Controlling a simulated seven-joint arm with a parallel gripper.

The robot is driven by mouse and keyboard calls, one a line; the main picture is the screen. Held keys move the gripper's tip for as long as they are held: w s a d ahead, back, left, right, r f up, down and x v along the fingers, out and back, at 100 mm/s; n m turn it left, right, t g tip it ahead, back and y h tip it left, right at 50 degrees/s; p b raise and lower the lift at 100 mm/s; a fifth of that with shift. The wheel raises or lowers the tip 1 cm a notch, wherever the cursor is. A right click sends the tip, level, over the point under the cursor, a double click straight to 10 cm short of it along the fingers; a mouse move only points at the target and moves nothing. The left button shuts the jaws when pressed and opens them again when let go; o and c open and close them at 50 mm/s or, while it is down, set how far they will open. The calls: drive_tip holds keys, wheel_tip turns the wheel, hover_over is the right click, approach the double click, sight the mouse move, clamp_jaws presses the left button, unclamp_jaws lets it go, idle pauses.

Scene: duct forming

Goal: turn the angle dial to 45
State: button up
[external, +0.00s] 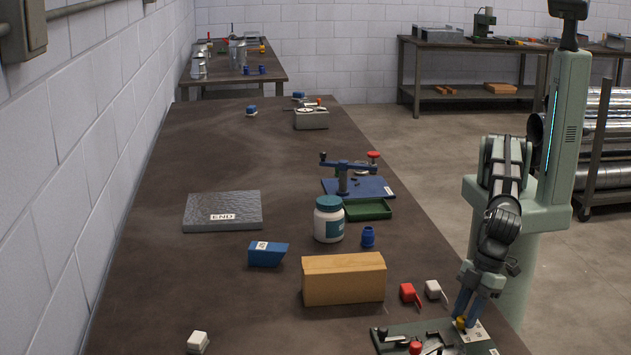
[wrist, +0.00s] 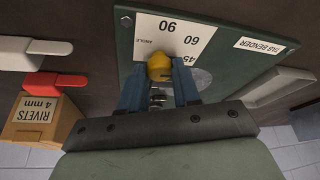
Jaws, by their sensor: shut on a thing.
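The angle dial is on the green tab bender (external: 405,337) at the front right of the table. In the wrist view its white scale plate (wrist: 178,28) shows 90, 60 and a partly hidden 45. A yellow knob (wrist: 159,67) sits at the edge of the plate, between my fingertips. My gripper (external: 464,318) reaches down over the bender and is shut on the yellow knob. In the wrist view, the blue fingers of my gripper (wrist: 159,85) stand on both sides of the knob. The fingers hide part of the plate, and I cannot tell exactly which mark the dial points to.
A red clamp (external: 409,293) and a white clamp (external: 434,290) lie just behind the bender. A cardboard rivet box (external: 343,279) stands to their left. A red-topped part (external: 415,347) is on the bender, left of my gripper. The table's left middle is mostly clear.

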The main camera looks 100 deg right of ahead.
idle(0.3)
drive_tip(key=o, duration=1)
drive_tip(key=shift+o, duration=0.2)
drive_tip(key=v, duration=1.3)
drive_tip(key=shift+s+r, duration=0.2)
drive_tip(key=shift+r, duration=0.15)
